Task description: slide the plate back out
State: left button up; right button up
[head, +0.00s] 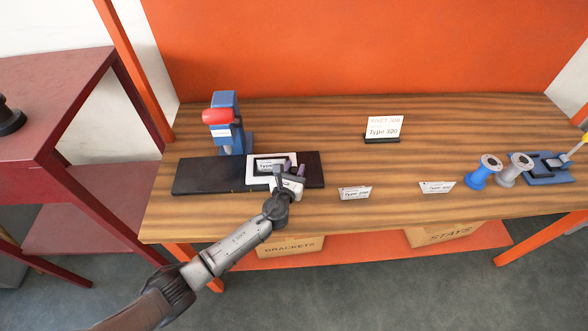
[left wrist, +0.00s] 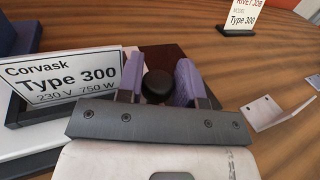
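The white plate (head: 250,175) lies on a long black base (head: 208,178), to the right of a blue press (head: 226,110) with a red head. A dark-framed card reading "Corvask Type 300" (left wrist: 70,77) stands on the plate. My left gripper (head: 283,167) is at the plate's right part. In the left wrist view its purple fingers (left wrist: 160,82) sit on both sides of a black round knob (left wrist: 156,87) and appear to touch it. The knob's lower part is hidden by the gripper. My right gripper is in no view.
A "Rivet job Type 300" sign (head: 383,127) stands at the back. Blue and grey spools (head: 483,170) and a blue fixture (head: 548,170) are at the right.

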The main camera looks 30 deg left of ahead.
pick_arm(q)
jog(key=shift+o, duration=0.3)
jog(key=shift+w+d, duration=0.1)
jog(key=shift+d, duration=0.05)
jog(key=shift+s+r, duration=0.1)
jog(key=shift+s, duration=0.2)
jog(key=s, duration=0.3)
jog(key=s+d+p, duration=0.1)
jog(key=s, duration=0.3)
jog(key=s+p, duration=0.1)
jog(key=s, duration=0.3)
jog(key=shift+s+d, duration=0.2)
jog(key=shift+d, duration=0.15)
jog(key=shift+s+d, duration=0.15)
jog(key=shift+s, duration=0.7)
